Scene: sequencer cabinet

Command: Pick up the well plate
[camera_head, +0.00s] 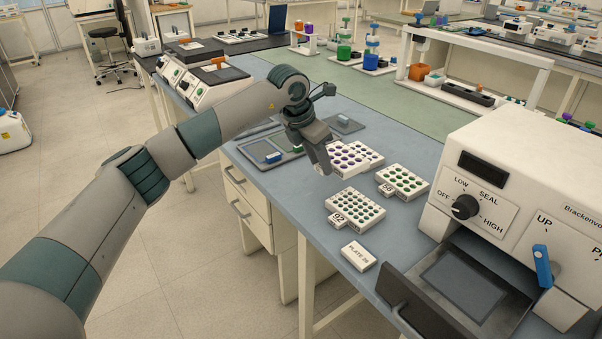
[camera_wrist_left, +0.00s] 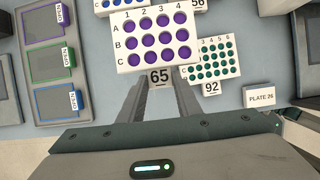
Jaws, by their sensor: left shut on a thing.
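The well plate labelled 65 (camera_wrist_left: 155,40) is white with purple wells, rows A to C and columns 1 to 4. In the head view a white plate with purple wells (camera_head: 348,158) sits at my left gripper (camera_head: 325,168). In the left wrist view my left gripper (camera_wrist_left: 161,90) has its fingers on either side of the 65 tab, shut on this plate. I cannot tell clearly whether the plate is off the bench. My right gripper is not in view.
Plate 92 (camera_head: 357,207) and another green-welled plate (camera_head: 404,181) lie close by. A small PLATE 26 block (camera_head: 358,255) is near the bench's front edge. A sealer machine (camera_head: 520,190) with an extended drawer stands right. A tray with OPEN pads (camera_wrist_left: 52,55) lies left.

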